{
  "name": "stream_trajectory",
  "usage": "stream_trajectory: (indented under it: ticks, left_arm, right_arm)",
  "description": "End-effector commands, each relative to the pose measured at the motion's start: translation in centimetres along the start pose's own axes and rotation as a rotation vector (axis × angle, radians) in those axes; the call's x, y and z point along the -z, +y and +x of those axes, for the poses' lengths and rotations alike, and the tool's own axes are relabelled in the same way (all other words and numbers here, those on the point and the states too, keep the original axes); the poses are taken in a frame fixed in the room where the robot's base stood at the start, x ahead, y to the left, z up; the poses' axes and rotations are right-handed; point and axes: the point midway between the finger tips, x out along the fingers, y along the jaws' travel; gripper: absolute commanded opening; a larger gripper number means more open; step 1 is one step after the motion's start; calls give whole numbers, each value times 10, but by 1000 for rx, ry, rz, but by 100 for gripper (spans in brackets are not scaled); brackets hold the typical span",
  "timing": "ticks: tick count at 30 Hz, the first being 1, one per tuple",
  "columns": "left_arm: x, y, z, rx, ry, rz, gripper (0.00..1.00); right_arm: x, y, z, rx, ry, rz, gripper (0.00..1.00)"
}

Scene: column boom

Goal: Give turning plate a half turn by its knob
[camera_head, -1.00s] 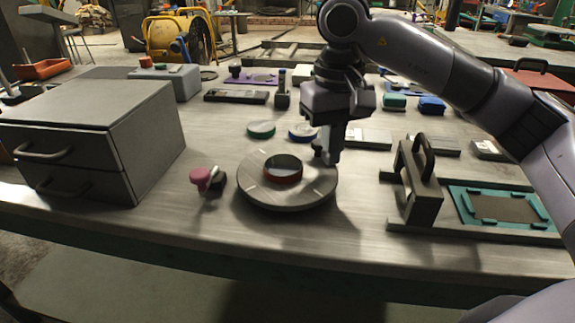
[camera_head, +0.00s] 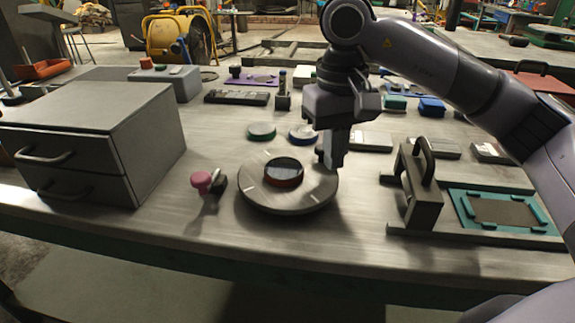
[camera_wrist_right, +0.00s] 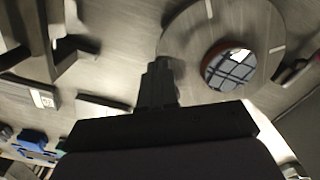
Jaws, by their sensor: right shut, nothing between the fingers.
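The turning plate (camera_head: 258,199) is a round grey metal disc with pale marks, lying on the bench. A dark, red-sided round piece (camera_head: 284,173) sits at its middle. The plate also shows at upper right in the right wrist view (camera_wrist_right: 190,35). My right gripper (camera_head: 334,164) points down at the plate's right rim, shut and empty; its fingers show in the wrist view (camera_wrist_right: 160,70). A small dark piece (camera_head: 319,152) beside the fingers at the rim looks like the knob. It is partly hidden, and I cannot tell whether the fingers touch it. My left gripper is out of view.
A pink-headed dark lever (camera_head: 201,181) stands left of the plate. A grey drawer box (camera_head: 150,135) is farther left. A dark handled frame (camera_head: 424,205) and a teal-edged tray (camera_head: 460,208) stand right. Green (camera_head: 261,131) and blue (camera_head: 302,133) discs lie behind.

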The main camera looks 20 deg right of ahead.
Motion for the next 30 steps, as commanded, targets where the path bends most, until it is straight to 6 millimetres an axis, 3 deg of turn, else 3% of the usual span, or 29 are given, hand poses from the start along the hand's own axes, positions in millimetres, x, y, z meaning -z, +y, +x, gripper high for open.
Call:
stream_trajectory:
  ticks: [1, 19, 30]
  left_arm:
    - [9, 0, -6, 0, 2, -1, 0]
    - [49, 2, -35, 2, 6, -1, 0]
    - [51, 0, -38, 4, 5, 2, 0]
  right_arm:
    - [0, 0, -12, 1, 3, 0, 0]
    - [0, 0, -76, 5, 11, 3, 0]
    - [0, 0, -82, 4, 11, 3, 0]
